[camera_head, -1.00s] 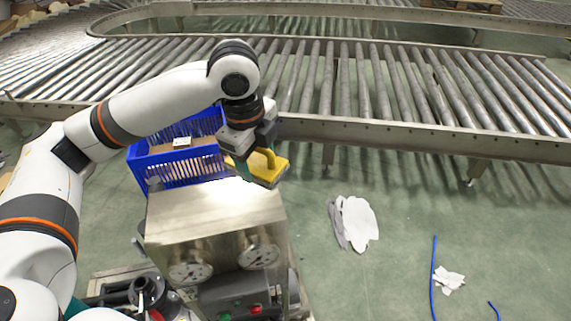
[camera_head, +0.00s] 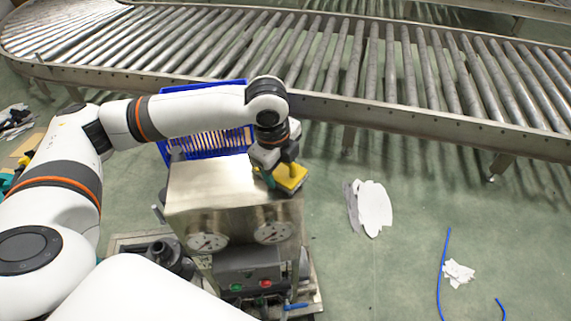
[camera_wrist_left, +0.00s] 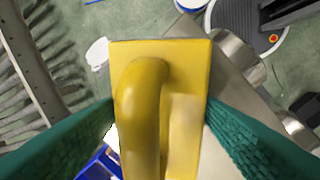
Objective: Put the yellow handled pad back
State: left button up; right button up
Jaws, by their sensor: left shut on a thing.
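The yellow handled pad (camera_head: 290,178) is a flat block with a loop handle. In the head view it appears at the far right corner of the steel cabinet's top (camera_head: 215,182). I cannot tell whether it touches the cabinet. My left gripper (camera_head: 277,172) is shut on the pad from above. In the left wrist view the pad (camera_wrist_left: 190,58) fills the middle, handle facing the camera, with green fingers on both sides. My right gripper is not in view.
A blue slotted crate (camera_head: 205,143) stands behind the cabinet, partly hidden by my left arm. A roller conveyor (camera_head: 400,90) crosses the back. White scraps (camera_head: 373,208) and blue cord (camera_head: 442,270) lie on the green floor at right. The cabinet front has gauges (camera_head: 207,242) and buttons.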

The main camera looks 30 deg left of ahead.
aim_at(275, 175)
pick_arm(q)
jog(key=shift+w+a+f, duration=0.2)
jog(key=shift+w, duration=0.15)
jog(key=o, duration=1.2)
jog(key=shift+c, duration=0.2)
jog(key=shift+s+r, duration=0.1)
jog(key=shift+s, duration=0.05)
notch_tip(275, 175, up, 12)
jog(key=s, duration=0.2)
